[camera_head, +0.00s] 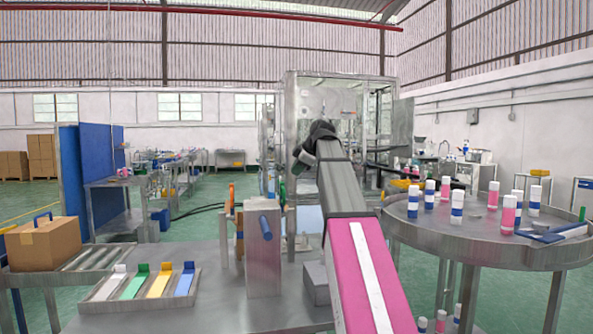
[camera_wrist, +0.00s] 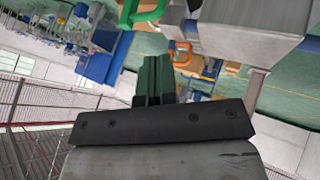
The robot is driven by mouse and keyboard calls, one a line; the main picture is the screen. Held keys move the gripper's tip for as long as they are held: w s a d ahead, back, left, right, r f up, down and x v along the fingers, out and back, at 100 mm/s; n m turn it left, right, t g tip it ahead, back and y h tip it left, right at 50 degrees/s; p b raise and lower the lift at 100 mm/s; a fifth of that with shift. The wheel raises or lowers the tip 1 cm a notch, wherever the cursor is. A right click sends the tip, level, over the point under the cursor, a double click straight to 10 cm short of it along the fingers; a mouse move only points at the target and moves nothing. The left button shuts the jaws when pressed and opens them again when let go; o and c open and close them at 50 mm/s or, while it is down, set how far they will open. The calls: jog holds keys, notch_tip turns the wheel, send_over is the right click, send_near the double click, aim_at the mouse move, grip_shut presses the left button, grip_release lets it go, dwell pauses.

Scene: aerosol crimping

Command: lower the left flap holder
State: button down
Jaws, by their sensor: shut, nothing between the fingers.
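My gripper (camera_wrist: 156,62) shows in the wrist view as two dark green fingers pressed together, with nothing between them. In the head view my arm reaches forward and its far end hides most of the gripper. An upright orange handle (camera_head: 231,197) and a green handle (camera_head: 282,195) stand left of my arm in the head view. The green handle (camera_wrist: 140,12) and orange handle (camera_wrist: 182,53) also show near the fingers in the tilted wrist view; contact cannot be told. I cannot tell for certain which part is the left flap holder.
A cardboard box (camera_head: 42,245) with a blue handle (camera_head: 42,216) stands by rollers at the left. A tray (camera_head: 140,290) holds coloured strips. A metal block (camera_head: 263,265) with a blue cylinder stands left of my arm. A round table (camera_head: 480,251) with several cans is at right.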

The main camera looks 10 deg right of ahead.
jog(key=w+a+f, duration=0.3)
jog(key=w+f, duration=0.2)
jog(key=w, duration=0.2)
jog(key=shift+w, duration=0.35)
jog(key=shift+w, duration=0.1)
